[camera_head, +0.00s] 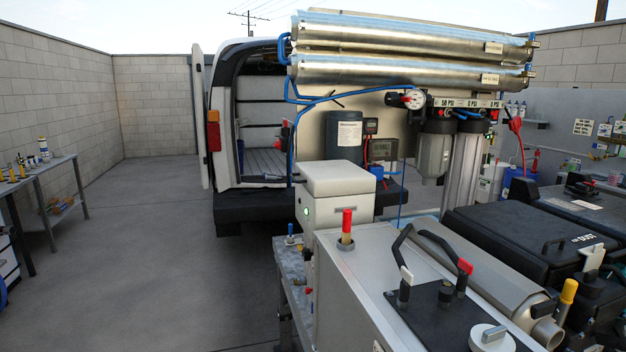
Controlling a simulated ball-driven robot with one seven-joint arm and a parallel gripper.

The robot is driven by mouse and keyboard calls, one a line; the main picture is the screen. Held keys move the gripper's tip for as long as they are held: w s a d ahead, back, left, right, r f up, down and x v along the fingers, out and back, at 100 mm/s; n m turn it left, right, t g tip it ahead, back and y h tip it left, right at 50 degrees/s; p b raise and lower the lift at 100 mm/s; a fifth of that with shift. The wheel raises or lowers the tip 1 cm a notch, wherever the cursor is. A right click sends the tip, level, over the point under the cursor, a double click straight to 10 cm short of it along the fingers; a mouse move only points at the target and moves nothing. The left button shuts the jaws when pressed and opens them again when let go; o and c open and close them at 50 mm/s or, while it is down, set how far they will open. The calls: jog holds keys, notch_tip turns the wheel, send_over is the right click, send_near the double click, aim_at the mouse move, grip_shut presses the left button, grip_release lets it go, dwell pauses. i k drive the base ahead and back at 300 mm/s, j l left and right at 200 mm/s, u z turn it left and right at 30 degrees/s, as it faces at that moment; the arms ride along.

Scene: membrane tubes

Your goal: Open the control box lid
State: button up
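A pale grey box (338,211) with a small green light on its front stands near the middle of the picture, at the left end of the metal bench. It looks like the control box. Its lighter, thick lid (338,178) sits flat on top and looks closed. No hinge or latch can be made out from here. I cannot make out my gripper in the picture, so its place relative to the lid does not show.
A large grey metal cabinet (370,290) with a red-topped knob and black handles fills the near right. Black cases (530,240) stand farther right. Steel tubes (410,65) hang above, behind the box. Open floor (150,250) lies left, toward a side table (60,180).

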aim_at(322, 179)
jog(key=i+j, duration=0.15)
jog(key=i, duration=0.35)
jog(key=i+j, duration=0.15)
jog(key=i, duration=0.35)
jog(key=i+j+z, duration=0.1)
jog(key=i, duration=0.4)
jog(key=i+j, duration=0.3)
jog(key=i, duration=0.2)
jog(key=i+j, duration=0.2)
jog(key=i, duration=0.3)
jog(key=i+j+z, duration=0.1)
jog(key=i, duration=0.45)
jog(key=j, duration=0.1)
